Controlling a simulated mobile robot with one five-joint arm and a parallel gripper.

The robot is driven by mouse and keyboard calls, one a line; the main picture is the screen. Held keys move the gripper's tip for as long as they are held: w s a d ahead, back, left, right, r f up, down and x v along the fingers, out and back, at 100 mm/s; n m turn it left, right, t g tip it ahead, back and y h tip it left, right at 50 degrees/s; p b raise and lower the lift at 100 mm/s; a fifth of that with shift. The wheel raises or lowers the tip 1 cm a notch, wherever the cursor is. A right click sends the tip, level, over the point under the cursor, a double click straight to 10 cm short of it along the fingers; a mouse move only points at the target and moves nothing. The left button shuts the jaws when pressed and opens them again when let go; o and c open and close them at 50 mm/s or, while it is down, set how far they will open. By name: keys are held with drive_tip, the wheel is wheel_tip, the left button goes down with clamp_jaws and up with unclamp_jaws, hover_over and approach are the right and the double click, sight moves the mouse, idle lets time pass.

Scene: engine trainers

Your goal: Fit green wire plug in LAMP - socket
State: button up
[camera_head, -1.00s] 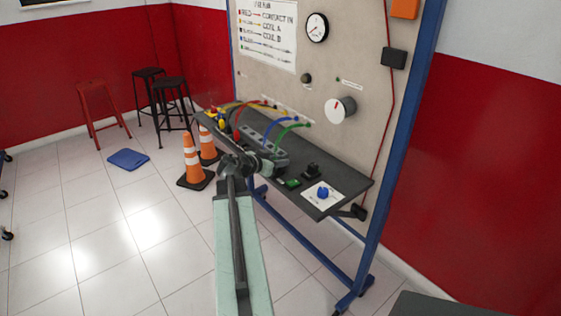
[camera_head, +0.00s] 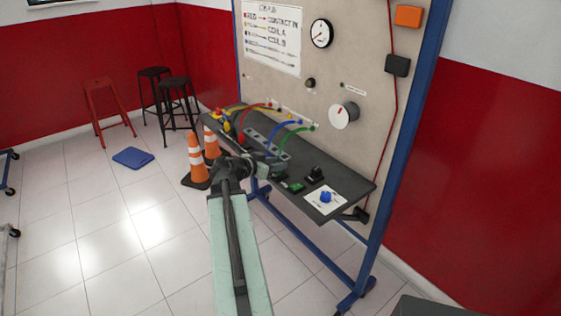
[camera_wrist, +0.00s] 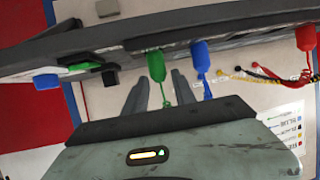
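The green wire (camera_head: 291,131) arches from the bench to the panel in the head view. Its green plug (camera_wrist: 156,66) shows in the wrist view, which looks upside down, beyond my fingers and roughly in line with the gap between them. My gripper (camera_wrist: 159,92) is open, with its two fingers apart and nothing visibly clamped. In the head view my gripper (camera_head: 268,170) is at the bench's front edge, partly hidden by my wrist. A blue plug (camera_wrist: 200,57) is close beside the green one. The LAMP - socket cannot be made out; small labels are unreadable.
A red plug (camera_wrist: 305,38) stands farther along the bench (camera_head: 345,178). A green block (camera_head: 296,187), black switch (camera_head: 314,174) and blue knob (camera_head: 326,197) are on the bench. Orange cones (camera_head: 196,160) stand left of it. The floor in front is clear.

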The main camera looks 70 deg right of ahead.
drive_tip(key=shift+a, duration=0.1)
wheel_tip(320, 180, up, 6)
drive_tip(key=p, duration=0.5)
drive_tip(key=shift+p, duration=0.4)
drive_tip(key=o, duration=0.6)
